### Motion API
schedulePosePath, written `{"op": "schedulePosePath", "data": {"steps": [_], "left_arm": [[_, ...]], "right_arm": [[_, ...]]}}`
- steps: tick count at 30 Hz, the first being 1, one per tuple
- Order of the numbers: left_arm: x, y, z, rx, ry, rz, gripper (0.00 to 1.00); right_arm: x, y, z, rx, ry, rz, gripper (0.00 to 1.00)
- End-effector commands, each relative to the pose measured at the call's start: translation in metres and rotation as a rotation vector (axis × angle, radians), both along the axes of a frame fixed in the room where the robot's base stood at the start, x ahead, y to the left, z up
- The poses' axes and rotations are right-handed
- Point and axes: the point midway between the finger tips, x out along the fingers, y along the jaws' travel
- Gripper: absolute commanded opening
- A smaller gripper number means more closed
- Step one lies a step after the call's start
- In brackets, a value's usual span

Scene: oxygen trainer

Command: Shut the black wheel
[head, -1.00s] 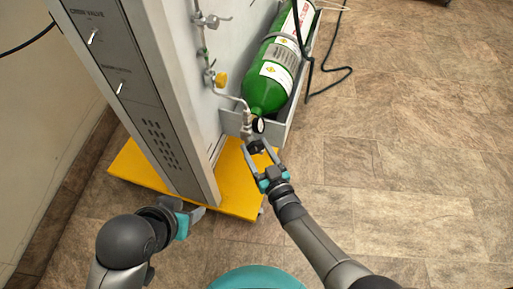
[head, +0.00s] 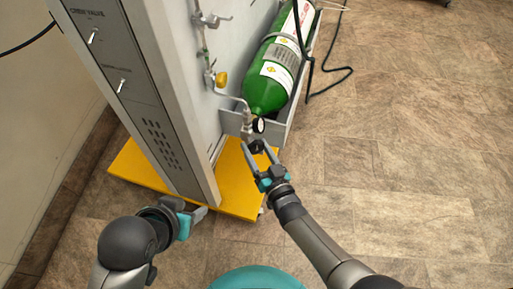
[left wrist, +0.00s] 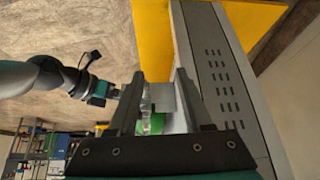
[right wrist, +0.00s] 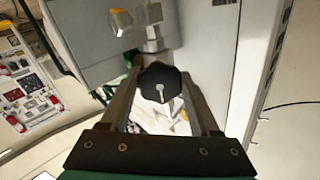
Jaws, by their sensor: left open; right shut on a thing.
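The black wheel (right wrist: 160,84) shows in the right wrist view between the fingers of my right gripper (right wrist: 165,95), with a pale stem at its middle. In the head view my right gripper (head: 261,158) is at the valve below the green cylinder (head: 272,85), shut on the wheel. A small gauge (head: 259,125) sits just above it. My left gripper (head: 201,212) is open and empty beside the lower corner of the grey panel (head: 150,90). In the left wrist view its fingers (left wrist: 160,105) stand apart, with the panel edge beyond them.
The yellow base plate (head: 240,185) lies under the panel. A yellow knob (head: 221,79) and a lever valve (head: 212,20) are on the pipe up the panel's side. A black hose (head: 330,75) loops by the cylinder. The floor at the right is clear.

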Motion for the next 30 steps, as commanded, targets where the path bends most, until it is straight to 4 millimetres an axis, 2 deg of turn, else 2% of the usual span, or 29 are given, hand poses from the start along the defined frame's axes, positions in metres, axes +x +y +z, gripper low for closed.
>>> {"op": "schedulePosePath", "data": {"steps": [1, 9, 20, 26, 30], "left_arm": [[0.000, 0.000, 0.000, 0.000, 0.001, 0.000, 0.50], [0.000, 0.000, 0.000, 0.001, 0.001, -0.001, 0.50], [-0.003, 0.002, 0.000, 0.008, 0.020, 0.001, 0.50], [-0.018, 0.018, 0.002, 0.052, 0.137, 0.030, 0.50], [-0.016, 0.017, -0.018, 0.054, 0.162, 0.027, 0.50]], "right_arm": [[0.000, 0.000, 0.000, 0.005, 0.001, 0.000, 0.65], [0.000, 0.000, 0.000, 0.003, 0.000, 0.000, 0.93], [-0.005, -0.002, 0.000, 0.001, 0.001, -0.001, 0.93], [-0.026, -0.011, 0.002, 0.000, 0.002, 0.000, 0.93], [-0.047, -0.021, 0.002, 0.000, 0.002, 0.000, 0.93]]}}
